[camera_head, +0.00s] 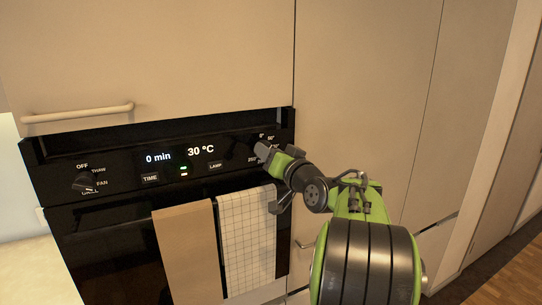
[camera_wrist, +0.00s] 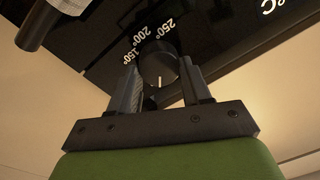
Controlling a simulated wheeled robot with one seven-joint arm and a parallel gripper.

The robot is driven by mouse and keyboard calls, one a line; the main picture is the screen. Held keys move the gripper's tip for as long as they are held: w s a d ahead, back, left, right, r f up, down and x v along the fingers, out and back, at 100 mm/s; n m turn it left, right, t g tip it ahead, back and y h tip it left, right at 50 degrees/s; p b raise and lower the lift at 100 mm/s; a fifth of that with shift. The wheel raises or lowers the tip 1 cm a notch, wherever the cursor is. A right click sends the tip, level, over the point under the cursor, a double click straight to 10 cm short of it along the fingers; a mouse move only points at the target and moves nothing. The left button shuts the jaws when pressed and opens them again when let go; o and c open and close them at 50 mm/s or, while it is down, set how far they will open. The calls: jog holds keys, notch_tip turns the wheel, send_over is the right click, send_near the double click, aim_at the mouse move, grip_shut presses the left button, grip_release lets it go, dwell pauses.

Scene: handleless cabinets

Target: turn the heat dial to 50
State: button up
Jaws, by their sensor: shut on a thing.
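The heat dial (camera_wrist: 158,66) is a round black knob on the oven's black front panel. In the wrist view it sits between the two fingers of my gripper (camera_wrist: 160,82), which is shut on it. Its white pointer line points toward the bottom of the wrist picture. The marks 150°, 200° and 250° show around it; the lower-value marks are hidden there. In the head view my gripper (camera_head: 263,152) reaches the right end of the panel and mostly hides the dial. The display (camera_head: 201,151) reads 30 °C.
A second dial (camera_head: 87,182) with OFF, THAW, FAN and GRILL marks is at the panel's left. TIME (camera_head: 150,178) and LAMP (camera_head: 215,166) buttons lie between. A brown towel (camera_head: 186,250) and a checked towel (camera_head: 248,240) hang below. A cabinet handle (camera_head: 80,113) is above.

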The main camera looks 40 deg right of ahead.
jog(key=shift+m, duration=0.6)
jog(key=o, duration=1.1)
jog(key=shift+c, duration=0.2)
jog(key=shift+s, duration=0.1)
jog(key=b+v, duration=0.4)
jog(key=v, duration=1.1)
jog(key=shift+s, duration=0.3)
jog(key=shift+a+f, duration=0.1)
jog(key=shift+f, duration=0.05)
